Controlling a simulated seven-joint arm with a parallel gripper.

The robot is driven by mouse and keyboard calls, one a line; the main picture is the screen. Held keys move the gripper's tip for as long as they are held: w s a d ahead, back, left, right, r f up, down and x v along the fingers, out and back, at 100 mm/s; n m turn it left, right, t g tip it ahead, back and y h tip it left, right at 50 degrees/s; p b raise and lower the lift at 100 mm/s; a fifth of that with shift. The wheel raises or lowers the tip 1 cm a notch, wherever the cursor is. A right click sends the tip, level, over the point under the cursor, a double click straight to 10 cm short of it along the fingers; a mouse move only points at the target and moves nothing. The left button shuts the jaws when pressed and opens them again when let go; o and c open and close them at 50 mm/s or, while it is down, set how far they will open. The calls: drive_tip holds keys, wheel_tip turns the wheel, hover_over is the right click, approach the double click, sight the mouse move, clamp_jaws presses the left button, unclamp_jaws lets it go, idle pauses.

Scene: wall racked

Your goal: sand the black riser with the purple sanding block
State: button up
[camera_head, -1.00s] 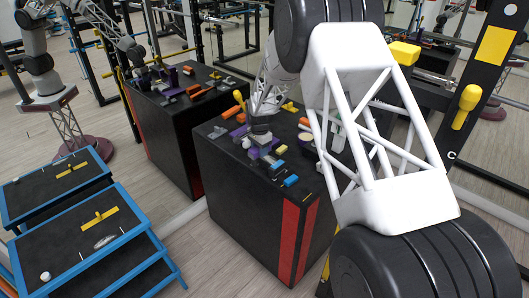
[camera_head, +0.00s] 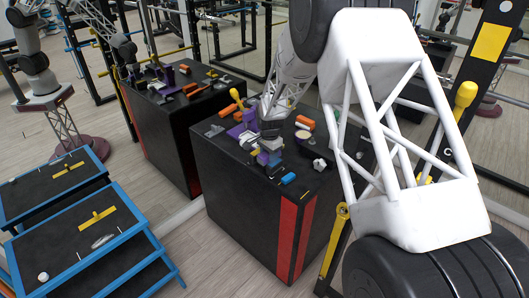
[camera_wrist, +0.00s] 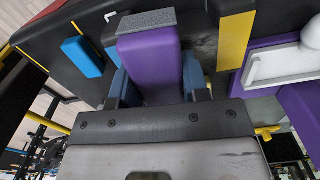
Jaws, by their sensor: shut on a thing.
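The black riser (camera_head: 235,190) is a large black box with red stripes at one corner, in the middle of the head view. Its top is crowded with small objects. In the wrist view its dark surface (camera_wrist: 200,38) has a greyish scuffed patch. My gripper (camera_wrist: 155,82) has blue-grey fingers on either side of the purple sanding block (camera_wrist: 150,55) and is shut on it. The block has a grey layer at its far end. In the head view my gripper (camera_head: 268,148) is over the riser top, small and partly hidden by clutter. Contact between block and riser cannot be told.
A blue piece (camera_head: 289,178), an orange piece (camera_head: 305,122) and a yellow-handled tool (camera_head: 237,98) lie on the riser top. A yellow strip (camera_wrist: 235,40) is near the block. A blue-framed cart (camera_head: 60,265) stands at left. A similar box behind looks mirrored.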

sight(277, 163)
drive_tip(key=shift+s+d, duration=1.4)
drive_tip(key=shift+s+d+r, duration=0.15)
wheel_tip(277, 163, up, 8)
drive_tip(key=shift+f, duration=0.2)
